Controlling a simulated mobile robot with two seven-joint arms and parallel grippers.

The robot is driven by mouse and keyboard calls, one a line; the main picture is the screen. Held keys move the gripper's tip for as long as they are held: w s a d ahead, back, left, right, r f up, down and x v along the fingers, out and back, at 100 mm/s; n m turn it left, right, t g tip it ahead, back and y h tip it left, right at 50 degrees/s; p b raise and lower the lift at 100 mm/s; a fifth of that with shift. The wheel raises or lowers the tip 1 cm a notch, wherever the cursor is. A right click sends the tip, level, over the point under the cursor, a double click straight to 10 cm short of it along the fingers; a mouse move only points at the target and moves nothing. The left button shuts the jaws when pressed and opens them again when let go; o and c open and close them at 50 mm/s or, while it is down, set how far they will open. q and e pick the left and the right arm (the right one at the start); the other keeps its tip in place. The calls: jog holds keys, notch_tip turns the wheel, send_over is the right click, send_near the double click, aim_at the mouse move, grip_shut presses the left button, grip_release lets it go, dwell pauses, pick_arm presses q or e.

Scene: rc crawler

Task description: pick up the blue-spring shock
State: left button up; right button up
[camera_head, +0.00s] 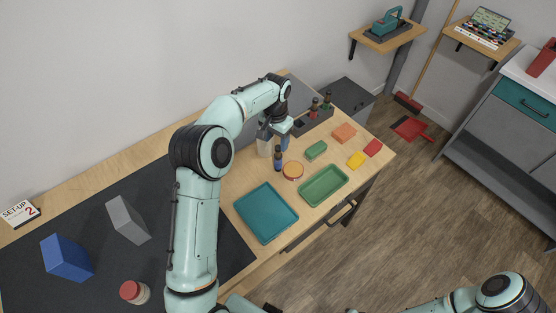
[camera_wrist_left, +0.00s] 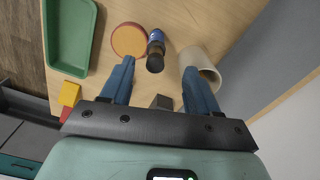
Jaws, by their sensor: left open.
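A dark upright cylinder with a blue middle, which appears to be the blue-spring shock (camera_head: 278,158), stands on the wooden bench. It shows in the left wrist view (camera_wrist_left: 156,50) just beyond and between the two blue fingertips. My left gripper (camera_head: 275,138) is open above and close behind it, with nothing visibly gripped. In the wrist view a gap shows on both sides between the shock and the fingers (camera_wrist_left: 158,68). Whether any finger touches it, I cannot tell. My right arm shows at the bottom right, but its gripper is out of view.
A cream cup (camera_head: 264,148) stands close beside the shock, near one finger in the wrist view (camera_wrist_left: 208,68). A round orange dish (camera_head: 293,171) is on the other side. Teal (camera_head: 266,213) and green (camera_head: 323,186) trays lie in front; a dark rack (camera_head: 312,122) stands behind.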

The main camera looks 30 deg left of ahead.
aim_at(278, 147)
pick_arm(q)
jog(key=shift+d+f, duration=0.15)
jog(key=shift+f, duration=1.35)
jog(key=shift+d+f, duration=0.1)
jog(key=shift+f, duration=1.35)
grip_shut()
